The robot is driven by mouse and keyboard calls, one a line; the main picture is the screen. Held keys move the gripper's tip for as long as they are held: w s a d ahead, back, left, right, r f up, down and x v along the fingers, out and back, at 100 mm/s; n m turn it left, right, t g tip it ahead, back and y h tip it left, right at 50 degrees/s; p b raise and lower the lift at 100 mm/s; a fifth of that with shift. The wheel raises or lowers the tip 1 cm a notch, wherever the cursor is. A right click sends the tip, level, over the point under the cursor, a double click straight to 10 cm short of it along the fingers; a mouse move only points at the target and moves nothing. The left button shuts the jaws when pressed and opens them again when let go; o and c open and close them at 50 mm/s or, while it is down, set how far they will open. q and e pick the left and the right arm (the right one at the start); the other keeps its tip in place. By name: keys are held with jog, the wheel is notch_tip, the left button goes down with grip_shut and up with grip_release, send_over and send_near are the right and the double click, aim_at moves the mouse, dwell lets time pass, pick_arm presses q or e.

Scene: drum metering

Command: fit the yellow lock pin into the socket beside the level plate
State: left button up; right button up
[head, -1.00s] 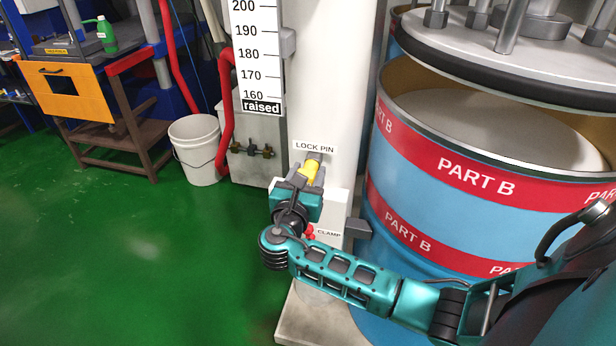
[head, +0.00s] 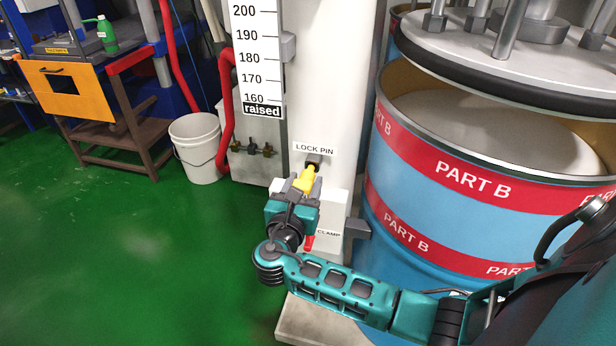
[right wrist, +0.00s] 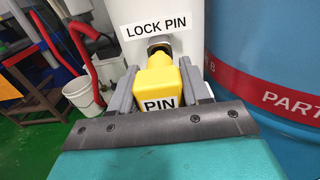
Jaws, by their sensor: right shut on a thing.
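The yellow lock pin (head: 305,180), marked PIN in the right wrist view (right wrist: 158,80), is held between the grey fingers of my right gripper (head: 304,184). The gripper is shut on it, in front of the white column. The dark socket (head: 315,160) is just below the LOCK PIN label, and its metal ring shows beyond the pin in the right wrist view (right wrist: 158,44). The pin's far end points at the socket; I cannot tell whether its tip is inside. The white level plate (head: 256,60) with its scale stands above left. My left gripper is not in view.
A red clamp handle (head: 309,243) sits by the CLAMP label, close to my right wrist. The blue PART B drum (head: 440,215) stands close on the right under a raised lid plate (head: 500,60). A white bucket (head: 196,148) stands left; the green floor there is clear.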

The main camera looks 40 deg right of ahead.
jog(key=shift+p+v, duration=0.45)
jog(key=shift+v, duration=0.5)
jog(key=shift+s+a, duration=0.1)
jog(key=p+v, duration=0.2)
jog(key=v, duration=0.1)
jog(key=shift+s+a, duration=0.25)
dwell(0.3)
dwell(1.3)
